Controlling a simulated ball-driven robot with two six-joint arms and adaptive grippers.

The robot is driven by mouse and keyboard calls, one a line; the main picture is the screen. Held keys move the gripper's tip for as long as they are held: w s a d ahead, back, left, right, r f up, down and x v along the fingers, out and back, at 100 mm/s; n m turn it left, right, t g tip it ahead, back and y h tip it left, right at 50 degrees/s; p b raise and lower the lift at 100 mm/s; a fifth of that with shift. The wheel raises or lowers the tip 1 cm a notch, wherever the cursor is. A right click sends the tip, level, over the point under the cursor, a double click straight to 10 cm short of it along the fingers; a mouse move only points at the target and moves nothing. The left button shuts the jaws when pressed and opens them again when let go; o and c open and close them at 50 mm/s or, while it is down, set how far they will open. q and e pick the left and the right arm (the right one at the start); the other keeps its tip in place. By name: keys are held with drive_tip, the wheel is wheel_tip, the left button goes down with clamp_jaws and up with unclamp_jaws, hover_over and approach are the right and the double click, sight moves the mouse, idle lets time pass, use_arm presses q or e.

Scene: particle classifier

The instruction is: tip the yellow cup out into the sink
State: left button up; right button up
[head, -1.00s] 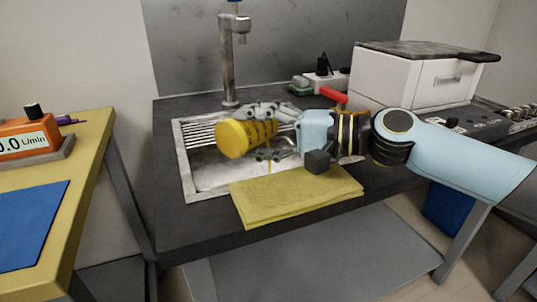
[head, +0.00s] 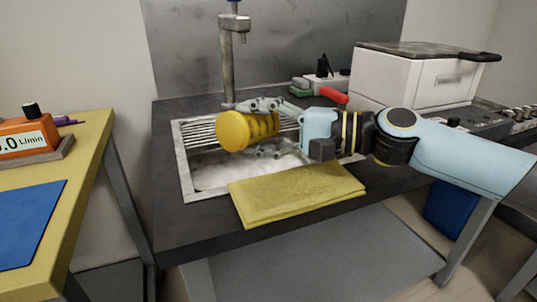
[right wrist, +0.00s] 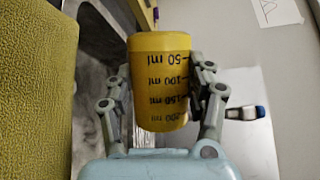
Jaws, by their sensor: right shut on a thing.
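The yellow cup (head: 236,132) is on its side above the sink (head: 186,182) in the head view. A plain round yellow end faces left and toward me; I cannot see its opening. My right gripper (head: 264,128) is shut around the cup's side, with one finger above and one below. In the right wrist view the cup (right wrist: 160,85) sits between both fingers (right wrist: 160,92), with dark millilitre marks showing. The sink has a ribbed drainer at the back left, and its basin floor looks whitish and rough. My left gripper is not in view.
A tap (head: 228,62) stands behind the sink. A folded yellow cloth (head: 295,193) lies on the dark counter (head: 190,236) at the sink's front edge. A white box (head: 415,80) stands at the back right. A yellow table (head: 90,150) is at the left.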

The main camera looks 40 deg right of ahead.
drive_tip(key=shift+d+r+m+b, duration=0.15)
drive_tip(key=shift+r+m+b, duration=0.05)
drive_tip(key=shift+m+b, duration=0.25)
idle(0.4)
drive_tip(key=shift+w+d+r+m+y, duration=0.1)
drive_tip(key=shift+d+r+m+y, duration=0.05)
drive_tip(key=shift+m+y, duration=0.2)
idle(0.3)
drive_tip(key=shift+d+r+m+t, duration=0.2)
drive_tip(key=shift+m+t, duration=0.1)
drive_tip(key=shift+m, duration=0.1)
drive_tip(key=shift+w+d+r+m, duration=0.1)
drive_tip(key=shift+d+m, duration=0.1)
drive_tip(key=shift+m, duration=0.3)
idle(0.6)
drive_tip(key=shift+w+d+r+m+t+y+p, duration=0.15)
drive_tip(key=shift+d+m+t+p, duration=0.25)
drive_tip(key=shift+m+p, duration=0.4)
drive_tip(key=shift+w+d+r+m+t+y+p, duration=0.15)
drive_tip(key=shift+d+m+t+p, duration=0.25)
drive_tip(key=shift+m+p, duration=0.4)
idle(1.0)
drive_tip(key=shift+s, duration=0.1)
idle(0.7)
